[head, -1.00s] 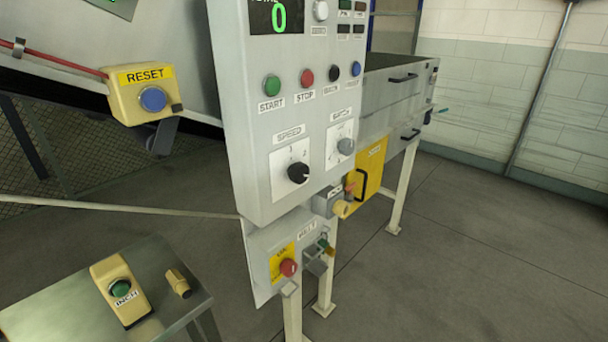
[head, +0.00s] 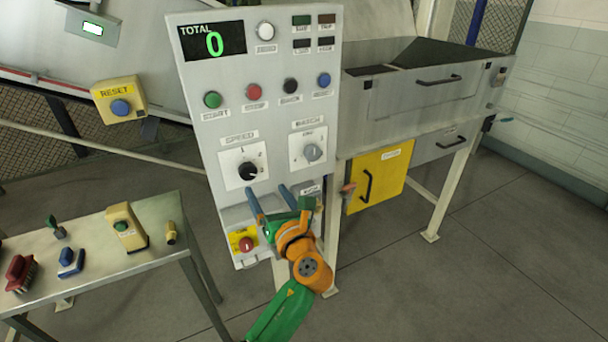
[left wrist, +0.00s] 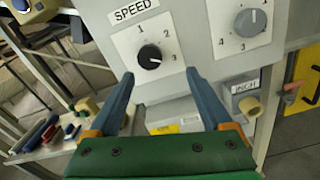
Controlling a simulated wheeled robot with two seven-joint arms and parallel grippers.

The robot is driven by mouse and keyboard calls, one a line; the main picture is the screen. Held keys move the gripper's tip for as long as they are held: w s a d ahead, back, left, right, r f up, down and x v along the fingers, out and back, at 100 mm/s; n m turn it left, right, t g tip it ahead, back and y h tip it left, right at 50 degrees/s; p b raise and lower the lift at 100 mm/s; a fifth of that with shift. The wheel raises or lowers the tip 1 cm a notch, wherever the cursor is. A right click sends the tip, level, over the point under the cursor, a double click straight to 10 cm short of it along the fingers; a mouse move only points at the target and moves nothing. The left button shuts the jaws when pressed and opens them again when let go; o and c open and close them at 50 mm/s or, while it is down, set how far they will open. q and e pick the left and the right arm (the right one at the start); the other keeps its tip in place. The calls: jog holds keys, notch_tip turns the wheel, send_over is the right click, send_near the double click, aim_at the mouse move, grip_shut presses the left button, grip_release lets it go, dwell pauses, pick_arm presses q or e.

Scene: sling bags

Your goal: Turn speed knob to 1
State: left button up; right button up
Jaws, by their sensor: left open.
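The black speed knob (head: 248,171) sits on a white dial plate under the SPEED label on the grey control panel (head: 205,150). In the left wrist view, the knob (left wrist: 150,57) has the numbers 1, 2 and 3 around it, and its small white mark appears to face right, towards the 3. My left gripper (head: 269,196) is open and empty, below and slightly right of the knob. In the left wrist view, its two blue fingers (left wrist: 160,75) point at the panel, apart from each other, with the knob just beyond the tips. My right gripper is not in view.
A grey batch knob (head: 312,152) is right of the speed knob. Start (head: 212,100) and stop (head: 254,92) buttons are above. A red button (head: 246,244) on yellow is below. A table (head: 85,265) with several small devices stands at left.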

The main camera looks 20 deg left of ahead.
aim_at(249, 174)
pick_arm(q)
jog(key=w+a, duration=0.1)
jog(key=a, duration=0.1)
jog(key=w+a, duration=0.1)
jog(key=a, duration=0.2)
jog(key=w+a, duration=0.2)
jog(key=a, duration=0.1)
jog(key=shift+a+r+p, duration=0.1)
jog(key=shift+a+p, duration=0.05)
jog(key=shift+p, duration=0.25)
jog(key=shift+w, duration=0.2)
jog(key=shift+d+r, duration=0.1)
jog(key=shift+d, duration=0.55)
jog(key=shift+s, duration=0.1)
jog(key=c, duration=0.3)
jog(key=shift+s+a, duration=0.1)
jog(key=shift+a, duration=0.1)
jog(key=c, duration=0.7)
grip_shut()
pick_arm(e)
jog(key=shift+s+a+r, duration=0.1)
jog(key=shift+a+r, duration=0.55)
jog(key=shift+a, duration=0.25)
